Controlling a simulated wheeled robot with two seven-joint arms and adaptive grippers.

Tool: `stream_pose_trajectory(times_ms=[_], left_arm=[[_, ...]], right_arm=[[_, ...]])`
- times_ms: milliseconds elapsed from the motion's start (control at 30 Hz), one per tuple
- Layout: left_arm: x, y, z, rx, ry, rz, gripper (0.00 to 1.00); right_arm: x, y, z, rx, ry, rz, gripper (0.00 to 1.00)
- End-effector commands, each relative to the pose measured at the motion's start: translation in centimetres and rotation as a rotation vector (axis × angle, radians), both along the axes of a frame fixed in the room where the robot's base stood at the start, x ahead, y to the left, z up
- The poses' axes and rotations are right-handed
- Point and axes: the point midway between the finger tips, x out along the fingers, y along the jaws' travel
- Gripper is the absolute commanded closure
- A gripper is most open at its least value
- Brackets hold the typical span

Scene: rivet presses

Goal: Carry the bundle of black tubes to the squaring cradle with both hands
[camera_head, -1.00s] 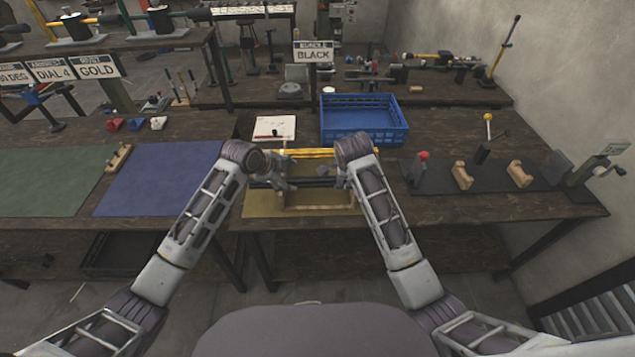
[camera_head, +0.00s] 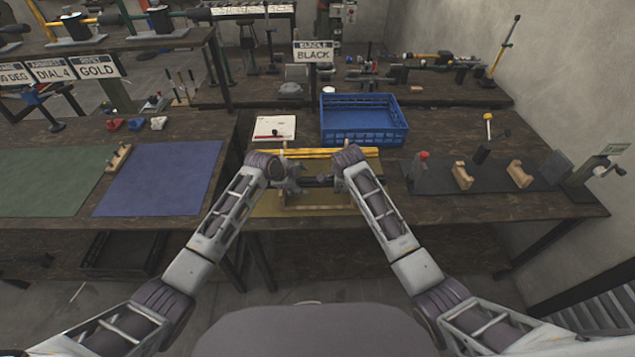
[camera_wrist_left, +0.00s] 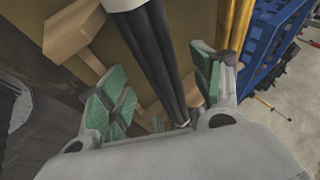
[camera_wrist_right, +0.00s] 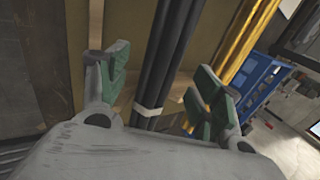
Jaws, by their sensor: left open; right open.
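The bundle of black tubes (camera_head: 319,181) lies across a wooden stand (camera_head: 318,201) on a tan mat at the middle bench, largely hidden by my wrists. My left gripper (camera_head: 292,181) is open at the bundle's left part. In the left wrist view the tubes (camera_wrist_left: 160,50) run between its spread green-padded fingers (camera_wrist_left: 160,92). My right gripper (camera_wrist_right: 160,90) is open too, and the tubes (camera_wrist_right: 163,55) with a pale band (camera_wrist_right: 148,110) pass between its fingers. Wooden notched blocks (camera_head: 463,176) stand on a dark mat at the right, perhaps the squaring cradle.
Yellow tubes (camera_head: 320,153) lie just behind the bundle. A blue crate (camera_head: 364,136) and a white sheet (camera_head: 274,128) are farther back. A red-knobbed post (camera_head: 422,160) stands right of my right wrist. The blue mat (camera_head: 160,178) at the left is bare.

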Motion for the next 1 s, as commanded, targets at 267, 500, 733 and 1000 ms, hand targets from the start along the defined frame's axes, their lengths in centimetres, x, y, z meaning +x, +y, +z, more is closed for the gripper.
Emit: stream_pose_trajectory(times_ms=[267, 500, 733, 1000], left_arm=[[0.9, -0.8, -1.5, -0.001, 0.000, 0.000, 0.35], [1.3, -1.1, -2.3, -0.001, 0.000, 0.000, 0.35], [1.4, -1.2, -2.4, 0.000, 0.000, -0.001, 0.35], [1.4, -1.2, -2.4, 0.000, 0.000, -0.001, 0.53]], right_arm=[[1.0, 0.0, -1.7, -0.002, 0.001, 0.001, 0.35], [1.4, 0.0, -2.5, -0.001, 0.000, 0.000, 0.35], [1.5, 0.0, -2.6, 0.000, 0.000, 0.000, 0.35], [1.5, 0.0, -2.6, 0.000, 0.000, 0.000, 0.53]])
